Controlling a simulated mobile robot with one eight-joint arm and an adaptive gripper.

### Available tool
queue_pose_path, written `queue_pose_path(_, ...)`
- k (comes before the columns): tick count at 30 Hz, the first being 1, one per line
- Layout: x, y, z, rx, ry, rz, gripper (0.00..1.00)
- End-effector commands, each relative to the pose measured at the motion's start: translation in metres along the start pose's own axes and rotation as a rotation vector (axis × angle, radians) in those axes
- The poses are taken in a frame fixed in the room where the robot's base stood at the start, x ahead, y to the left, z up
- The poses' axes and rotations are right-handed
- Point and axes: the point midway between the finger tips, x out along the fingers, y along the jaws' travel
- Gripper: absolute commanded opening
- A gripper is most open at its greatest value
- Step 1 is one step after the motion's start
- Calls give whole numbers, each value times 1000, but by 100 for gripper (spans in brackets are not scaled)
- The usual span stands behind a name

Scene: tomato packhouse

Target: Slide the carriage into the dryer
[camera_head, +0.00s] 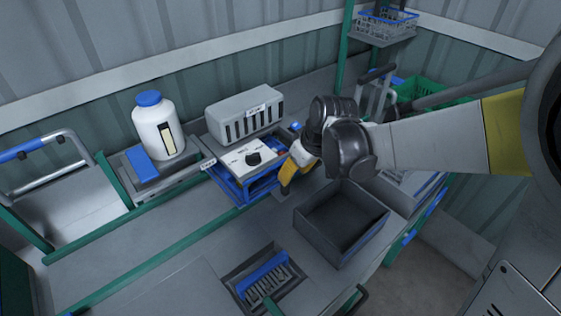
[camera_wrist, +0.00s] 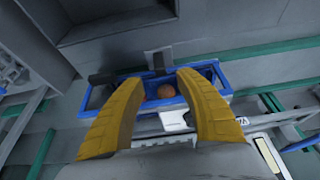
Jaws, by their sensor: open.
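My gripper (camera_head: 290,180) is open, its yellow fingers pointing down at the right end of a blue-framed unit. The wrist view shows both fingertips (camera_wrist: 157,76) apart, over a blue tray-like carriage (camera_wrist: 222,82) with a round brown-orange item (camera_wrist: 166,91) in it. A grey upright piece stands at the carriage's edge; I cannot tell if a finger touches it. In the head view the blue frame (camera_head: 238,197) sits under a pale panel with a black knob (camera_head: 253,158). Behind it stands a grey slotted housing (camera_head: 245,112), possibly the dryer; its label is unreadable.
An open dark grey bin (camera_head: 342,258) stands right of the blue frame, close to my arm. A white jug with blue cap (camera_head: 158,130) stands at left. A slotted recess with a blue piece (camera_head: 262,272) is in the front bench. The bench (camera_head: 160,255) at front left is clear.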

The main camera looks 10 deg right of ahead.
Motion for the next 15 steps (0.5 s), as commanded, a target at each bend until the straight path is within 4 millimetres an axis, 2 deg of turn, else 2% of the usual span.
queue_pose_path(3, 26, 0, 1, -1, 0, 0, 41)
queue_pose_path(9, 66, 0, 2, 0, 1, 1, 41)
queue_pose_path(15, 90, 0, 1, 1, 1, 1, 41)
